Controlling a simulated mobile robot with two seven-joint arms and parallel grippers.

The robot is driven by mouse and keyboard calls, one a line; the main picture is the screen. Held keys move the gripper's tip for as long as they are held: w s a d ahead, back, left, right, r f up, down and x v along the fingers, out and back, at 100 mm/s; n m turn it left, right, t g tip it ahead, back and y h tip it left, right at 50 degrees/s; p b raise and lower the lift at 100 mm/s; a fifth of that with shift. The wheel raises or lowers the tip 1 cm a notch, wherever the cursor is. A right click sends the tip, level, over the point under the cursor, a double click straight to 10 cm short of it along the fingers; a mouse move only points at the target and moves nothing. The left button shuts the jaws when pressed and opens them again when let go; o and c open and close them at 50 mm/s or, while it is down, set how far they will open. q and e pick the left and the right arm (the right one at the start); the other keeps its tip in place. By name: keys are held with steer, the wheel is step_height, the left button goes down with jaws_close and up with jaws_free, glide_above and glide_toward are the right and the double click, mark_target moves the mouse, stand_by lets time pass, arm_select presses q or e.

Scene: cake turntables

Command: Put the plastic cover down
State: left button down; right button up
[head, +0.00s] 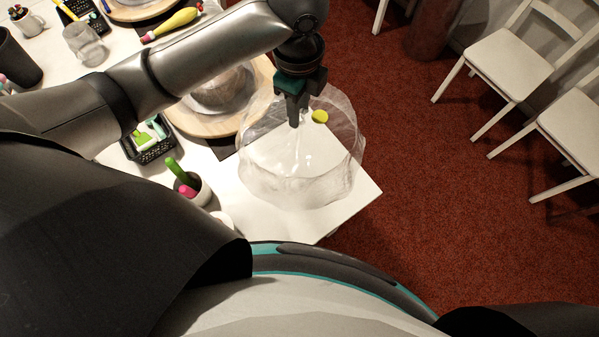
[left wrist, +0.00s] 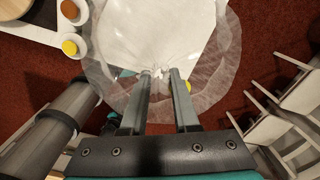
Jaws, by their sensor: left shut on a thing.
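The plastic cover (head: 345,165) is clear, thin and dome-like with a wavy rim. It shows over the near right corner of the white table (head: 315,225), and part of it reaches past the edge above the red floor. My left gripper (head: 294,122) points down and is shut on the top of the cover. In the left wrist view the cover (left wrist: 115,100) spreads around the fingertips (left wrist: 161,72), its folds gathering between them. I cannot tell whether its rim touches the table. My right gripper is not in view.
A round wooden turntable (head: 205,125) stands beside the cover. A black basket (head: 150,140) and a pot with green and pink tools (head: 190,187) are to the left. A small yellow thing (head: 320,116) shows near the fingers. White chairs (head: 508,60) stand at the right.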

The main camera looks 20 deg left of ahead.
mark_target(299, 132)
arm_select(q)
steer(key=shift+s+r+m, duration=0.1)
steer(key=shift+m, duration=0.2)
steer(key=shift+d+f, duration=0.1)
steer(key=shift+f, duration=0.15)
step_height(299, 132, down, 20)
steer(key=b, duration=0.2)
steer(key=shift+r, duration=0.2)
steer(key=c, duration=0.7)
jaws_free()
steer(key=shift+o, duration=0.2)
step_height(299, 132, up, 12)
steer(key=shift+r+p, duration=0.1)
steer(key=shift+p, duration=0.65)
